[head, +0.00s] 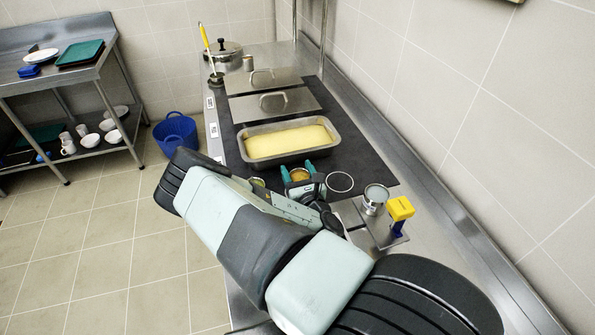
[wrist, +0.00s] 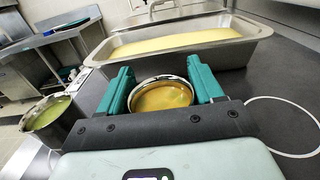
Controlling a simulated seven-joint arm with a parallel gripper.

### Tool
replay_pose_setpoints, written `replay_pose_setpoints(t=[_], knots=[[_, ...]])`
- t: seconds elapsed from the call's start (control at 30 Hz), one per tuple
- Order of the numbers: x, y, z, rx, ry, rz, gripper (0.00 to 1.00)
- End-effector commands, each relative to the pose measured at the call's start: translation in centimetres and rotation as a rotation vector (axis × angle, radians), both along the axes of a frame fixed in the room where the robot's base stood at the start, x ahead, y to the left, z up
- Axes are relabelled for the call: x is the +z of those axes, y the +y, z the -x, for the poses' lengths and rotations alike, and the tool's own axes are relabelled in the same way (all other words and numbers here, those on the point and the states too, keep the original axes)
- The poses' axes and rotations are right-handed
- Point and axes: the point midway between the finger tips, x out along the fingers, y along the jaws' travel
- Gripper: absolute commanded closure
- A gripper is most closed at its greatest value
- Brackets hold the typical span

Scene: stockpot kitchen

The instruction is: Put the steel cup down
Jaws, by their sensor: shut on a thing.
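My gripper (head: 298,170) is shut on a steel cup (head: 299,176) with orange-yellow liquid inside. In the wrist view the cup (wrist: 161,96) stands upright between the two green fingers of my gripper (wrist: 160,75). The cup is just in front of the long pan, over the dark mat (head: 353,158). Its base is hidden, so I cannot tell whether it touches the mat. A white ring (head: 352,183) lies on the mat to the right of the cup; it also shows in the wrist view (wrist: 284,98).
A steel pan of yellow food (head: 325,148) is close behind the cup. A container of green liquid (wrist: 50,115) stands left in the wrist view. Another steel cup (head: 375,200) and a yellow-topped object (head: 401,207) stand to the right. Flat steel lids (head: 245,106) lie behind the pan.

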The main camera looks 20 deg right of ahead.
Motion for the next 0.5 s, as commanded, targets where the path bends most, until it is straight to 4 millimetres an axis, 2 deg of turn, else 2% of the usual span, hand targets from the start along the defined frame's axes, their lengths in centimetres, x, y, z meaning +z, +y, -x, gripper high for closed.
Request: replay_pose_setpoints(t=[0.2,0.23,0.37,0.5], knots=[[-0.30,0.01,-0.02,0.001,0.000,0.001,0.71],[-0.27,0.01,-0.02,0.000,0.001,0.000,0.30],[-0.25,0.01,-0.02,0.000,0.001,0.000,0.10],[-0.24,0.00,-0.02,0.000,0.001,0.000,0.09]])
